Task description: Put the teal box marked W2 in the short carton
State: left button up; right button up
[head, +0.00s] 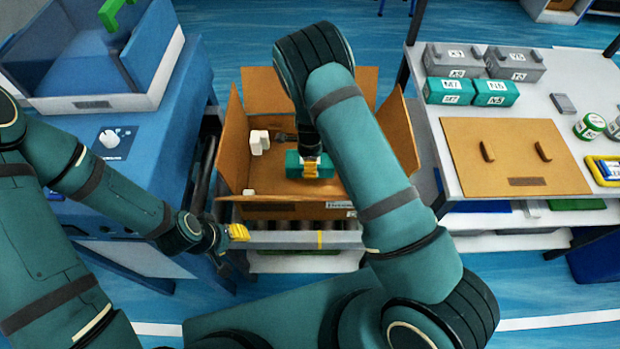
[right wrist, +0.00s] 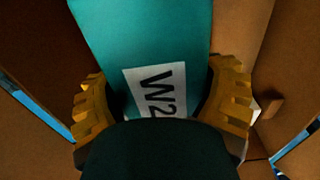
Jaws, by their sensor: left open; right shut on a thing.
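The teal box marked W2 (head: 294,166) is inside the open brown carton (head: 235,140), over its floor; I cannot tell whether it touches the floor. My right gripper (head: 310,168) reaches down into the carton and is shut on this box. In the right wrist view the box (right wrist: 145,40) lies between the two yellow fingers of the gripper (right wrist: 162,105), with its W2 label showing. My left gripper (head: 238,232) is open and empty, in front of the carton's left front corner.
White items (head: 259,142) and a dark item lie in the carton's back left. The carton's flaps stand up and out around it. A table (head: 455,150) on the right holds teal and grey boxes and a brown board (head: 520,160). A blue bench (head: 165,120) with a bin stands left.

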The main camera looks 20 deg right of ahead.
notch_tip(320, 180, down, 9)
jog(key=shift+f+b, duration=0.15)
jog(key=shift+b, duration=0.45)
jog(key=shift+f, duration=0.15)
jog(key=o, duration=1.2)
jog(key=shift+r, duration=0.5)
notch_tip(320, 180, up, 11)
jog(key=shift+r+p, duration=0.15)
jog(key=shift+p, duration=0.7)
